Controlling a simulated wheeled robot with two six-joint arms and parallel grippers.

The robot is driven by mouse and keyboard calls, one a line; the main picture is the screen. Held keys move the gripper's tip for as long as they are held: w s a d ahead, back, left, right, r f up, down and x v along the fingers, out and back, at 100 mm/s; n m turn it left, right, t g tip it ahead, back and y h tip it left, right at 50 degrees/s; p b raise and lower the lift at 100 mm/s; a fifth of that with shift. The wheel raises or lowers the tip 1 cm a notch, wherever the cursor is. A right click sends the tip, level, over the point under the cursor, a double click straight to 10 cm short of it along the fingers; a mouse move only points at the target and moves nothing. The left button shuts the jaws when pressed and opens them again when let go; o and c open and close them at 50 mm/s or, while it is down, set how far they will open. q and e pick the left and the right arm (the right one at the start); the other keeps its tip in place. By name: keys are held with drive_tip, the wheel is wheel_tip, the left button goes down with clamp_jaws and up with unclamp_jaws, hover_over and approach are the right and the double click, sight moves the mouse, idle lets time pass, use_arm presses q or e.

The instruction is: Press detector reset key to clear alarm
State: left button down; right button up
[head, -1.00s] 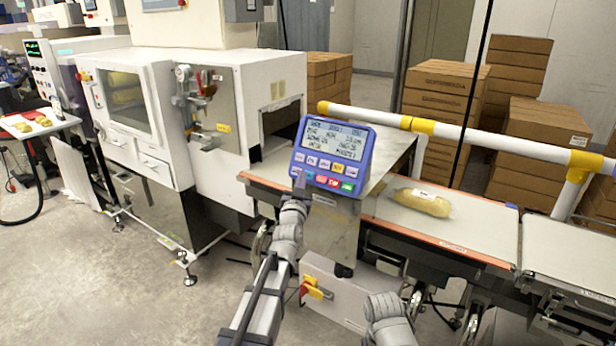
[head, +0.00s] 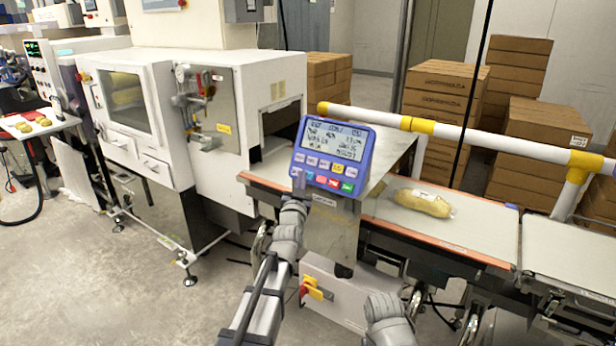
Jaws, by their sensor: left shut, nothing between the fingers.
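The blue control panel (head: 333,155) stands over the belt, with a lit screen (head: 336,139) and two rows of coloured keys below it. The key labels are too small to read. My left gripper (head: 299,178) is shut and empty, its tip at the lower left corner of the panel, over or just in front of the left end of the lower key row. I cannot tell whether it touches a key. My right arm shows at the bottom, but its gripper is not seen.
A bag of yellow food (head: 422,203) lies on the conveyor belt (head: 450,226) right of the panel. A white and yellow rail (head: 465,133) runs behind it. A white machine (head: 215,120) stands left. Cardboard boxes (head: 440,95) are stacked behind.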

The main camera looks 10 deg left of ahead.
use_arm(q)
drive_tip(key=shift+w+f, duration=0.1)
drive_tip(key=shift+w, duration=0.05)
idle(0.6)
drive_tip(key=shift+w+d+f, duration=0.1)
drive_tip(key=shift+w+d, duration=0.05)
drive_tip(key=shift+w, duration=0.05)
drive_tip(key=shift+w+d+f+b, duration=0.15)
drive_tip(key=shift+w+f+b, duration=0.05)
drive_tip(key=shift+w+b, duration=0.2)
idle(0.7)
drive_tip(key=shift+s+r, duration=0.1)
drive_tip(key=shift+s, duration=0.05)
idle(0.3)
drive_tip(key=shift+s+a+r+p, duration=0.3)
drive_tip(key=shift+s+p, duration=0.1)
drive_tip(key=shift+s, duration=0.2)
drive_tip(key=shift+s, duration=0.1)
drive_tip(key=shift+s+a+r+p, duration=0.25)
drive_tip(key=shift+s+r+p, duration=0.15)
drive_tip(key=shift+s, duration=0.25)
drive_tip(key=shift+s+a+r+p, duration=0.25)
drive_tip(key=shift+s+r+p, duration=0.1)
drive_tip(key=shift+s, duration=0.35)
drive_tip(key=shift+s+a+r+p, duration=0.25)
drive_tip(key=shift+s+r+p, duration=0.15)
drive_tip(key=shift+s, duration=0.25)
